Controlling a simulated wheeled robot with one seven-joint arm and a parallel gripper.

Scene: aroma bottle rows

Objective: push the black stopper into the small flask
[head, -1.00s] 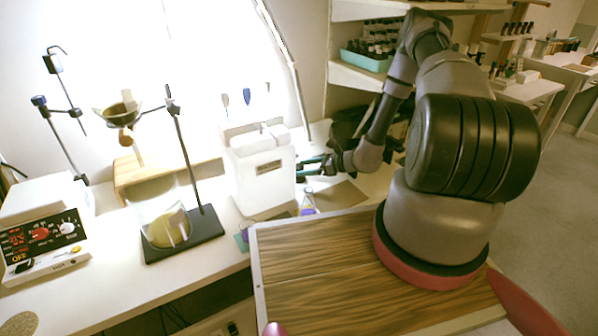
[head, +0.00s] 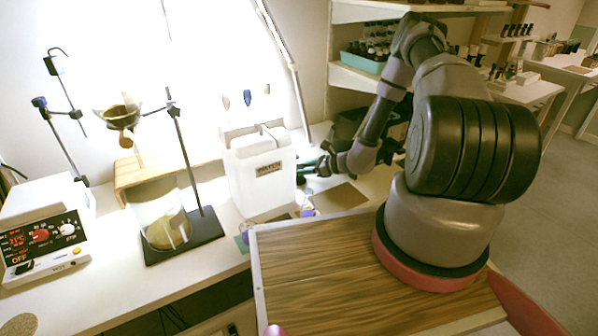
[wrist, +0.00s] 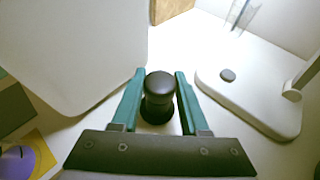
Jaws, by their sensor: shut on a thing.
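The black stopper (wrist: 159,88) is upright between the two teal fingers of my gripper (wrist: 160,95) in the wrist view. The fingers are shut on it; whether its lower end touches the bench cannot be told. In the head view my gripper (head: 313,168) is just right of the white canister, and the stopper cannot be made out there. The small flask (head: 307,212), with purple liquid, is below my gripper in the head view, near the wooden board's edge. A purple round shape on a yellow patch at the wrist view's lower left is probably this flask (wrist: 14,160), cut off by the frame.
A white canister (head: 262,180) stands close to the left of my gripper. A stand with a black base (head: 186,238) and a large beaker are farther left. In the wrist view a white plate (wrist: 250,100) lies to the right. Shelves with bottles are behind.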

